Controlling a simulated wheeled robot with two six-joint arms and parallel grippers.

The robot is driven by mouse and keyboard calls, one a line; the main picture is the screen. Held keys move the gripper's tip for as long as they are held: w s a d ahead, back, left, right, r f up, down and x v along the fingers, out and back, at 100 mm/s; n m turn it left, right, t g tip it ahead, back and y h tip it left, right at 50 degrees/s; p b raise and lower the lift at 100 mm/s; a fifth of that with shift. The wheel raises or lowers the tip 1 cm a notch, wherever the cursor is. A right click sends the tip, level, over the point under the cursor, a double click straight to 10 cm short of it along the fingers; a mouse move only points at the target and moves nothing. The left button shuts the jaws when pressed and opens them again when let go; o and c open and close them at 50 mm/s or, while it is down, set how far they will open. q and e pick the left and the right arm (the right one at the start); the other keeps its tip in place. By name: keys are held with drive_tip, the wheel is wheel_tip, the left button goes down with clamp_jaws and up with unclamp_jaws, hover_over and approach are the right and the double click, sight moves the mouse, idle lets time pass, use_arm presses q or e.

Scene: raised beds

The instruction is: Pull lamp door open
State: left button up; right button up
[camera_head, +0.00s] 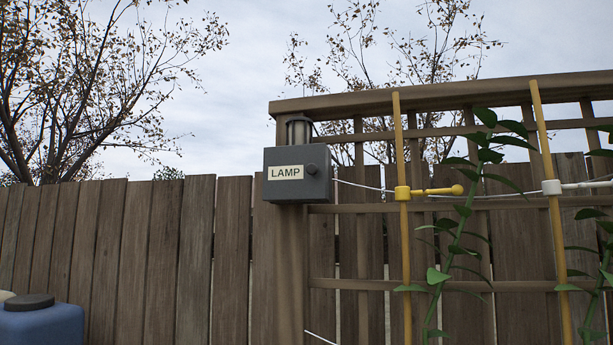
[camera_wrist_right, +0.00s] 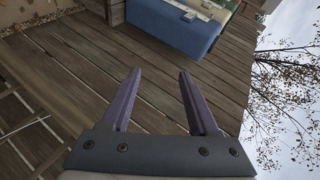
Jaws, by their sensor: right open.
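The grey lamp box (camera_head: 297,174) is fixed to a wooden post at the left end of the trellis in the head view. Its front door carries a white LAMP label (camera_head: 285,172) and a round dark knob (camera_head: 311,169) on the right. The door looks shut. A lamp (camera_head: 299,131) with a dark cap stands on top of the box. My right gripper (camera_wrist_right: 157,73) shows in the right wrist view with its two purple fingers apart and nothing between them. The lamp box is not in that view. My left gripper is in neither view.
A plank fence (camera_head: 140,260) runs behind. To the right, yellow stakes (camera_head: 402,250) carry leafy vines; a yellow lever (camera_head: 430,191) and a white wire sit on the trellis. A blue container (camera_head: 42,325) stands at lower left. The space before the box looks clear.

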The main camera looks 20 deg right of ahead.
drive_tip(key=w+d+r+m+t+h+p, duration=0.1)
drive_tip(key=w+d+r+m+t, duration=0.2)
drive_tip(key=r, duration=0.4)
drive_tip(key=w+d+r+m+t+h+p, duration=0.1)
drive_tip(key=w+r+m+t, duration=0.1)
drive_tip(key=r+m, duration=0.4)
drive_tip(key=w+d+r+m+t+h+p, duration=0.1)
drive_tip(key=w+d+r+m+t, duration=0.15)
drive_tip(key=r, duration=0.55)
drive_tip(key=m+h+p, duration=1.1)
drive_tip(key=m+h, duration=0.5)
drive_tip(key=m, duration=0.8)
approach(311, 168)
drive_tip(key=shift+n, duration=0.25)
drive_tip(key=x, duration=0.7)
drive_tip(key=shift+w+d+r, duration=0.1)
drive_tip(key=shift+w+d, duration=0.05)
use_arm(q)
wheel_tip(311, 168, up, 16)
drive_tip(key=shift+p, duration=0.3)
use_arm(e)
drive_tip(key=shift+w+d+t, duration=0.2)
drive_tip(key=shift+w+t, duration=0.05)
drive_tip(key=shift+w, duration=0.1)
clamp_jaws()
